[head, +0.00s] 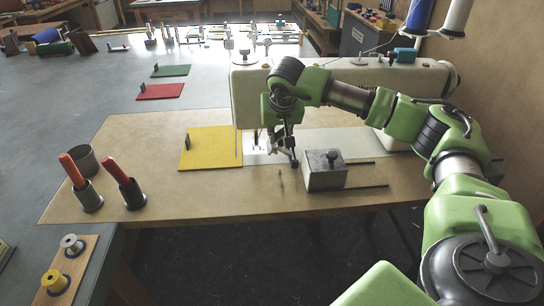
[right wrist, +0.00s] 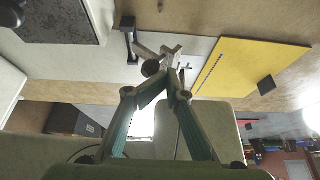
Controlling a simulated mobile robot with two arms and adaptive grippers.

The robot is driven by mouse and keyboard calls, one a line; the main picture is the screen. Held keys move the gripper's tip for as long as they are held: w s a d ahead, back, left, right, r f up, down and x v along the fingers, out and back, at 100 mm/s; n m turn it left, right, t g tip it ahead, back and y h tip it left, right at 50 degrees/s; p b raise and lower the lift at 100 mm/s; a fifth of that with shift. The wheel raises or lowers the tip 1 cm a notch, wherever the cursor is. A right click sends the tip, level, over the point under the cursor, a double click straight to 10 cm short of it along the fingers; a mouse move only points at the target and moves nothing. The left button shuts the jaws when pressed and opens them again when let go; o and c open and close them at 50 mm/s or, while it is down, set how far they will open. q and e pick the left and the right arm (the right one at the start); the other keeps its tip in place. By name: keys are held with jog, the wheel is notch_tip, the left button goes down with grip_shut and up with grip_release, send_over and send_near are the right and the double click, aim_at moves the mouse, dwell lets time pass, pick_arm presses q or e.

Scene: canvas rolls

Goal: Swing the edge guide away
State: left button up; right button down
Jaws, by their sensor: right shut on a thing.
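The sewing machine (head: 345,90) stands at the back right of the wooden bed. My right gripper (head: 288,150) is low at the machine's needle end, over the pale plate (head: 258,157). In the right wrist view the fingers (right wrist: 163,76) converge on a small grey metal arm with a dark knob, which I take to be the edge guide (right wrist: 173,52). The gripper is shut on it. In the head view the gripper mostly hides this part. My left gripper is out of view.
A yellow sheet (head: 208,150) lies left of the plate. A grey metal block with a knob (head: 326,172) sits on rails close right of the gripper. The bed's front middle is mostly clear.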

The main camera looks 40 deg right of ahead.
jog(key=shift+s+d+f, duration=0.45)
jog(key=shift+d+f, duration=0.05)
jog(key=shift+f, duration=0.05)
jog(key=shift+s+d+r, duration=0.1)
jog(key=shift+s+d, duration=0.1)
jog(key=shift+d, duration=0.15)
jog(key=shift+d+r, duration=0.1)
jog(key=shift+d, duration=0.05)
jog(key=shift+s+r+p, duration=0.15)
jog(key=shift+r+p, duration=0.95)
jog(key=shift+p, duration=0.2)
jog(key=p+v, duration=0.1)
jog(key=v, duration=0.1)
jog(key=w+p+v, duration=0.1)
jog(key=p+v, duration=0.1)
jog(key=v, duration=0.1)
jog(key=shift+r, duration=0.2)
